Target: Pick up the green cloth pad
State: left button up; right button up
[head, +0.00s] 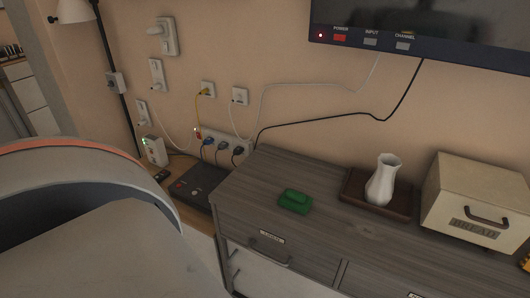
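A small dark green pad (295,201), like a folded cloth with a raised upper layer, lies on the grey wooden cabinet top (330,223) near its left end. It is flat and nothing covers it. Neither of my grippers shows in the head view.
A white vase (383,180) stands on a brown tray (408,211) right of the pad, with a cream bread box (478,197) farther right. A black cable (330,122) runs along the wall behind. A large rounded grey shape (90,240) fills the lower left. Cabinet top around the pad is clear.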

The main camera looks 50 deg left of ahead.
aim_at(296, 201)
jog(key=u, duration=1.2)
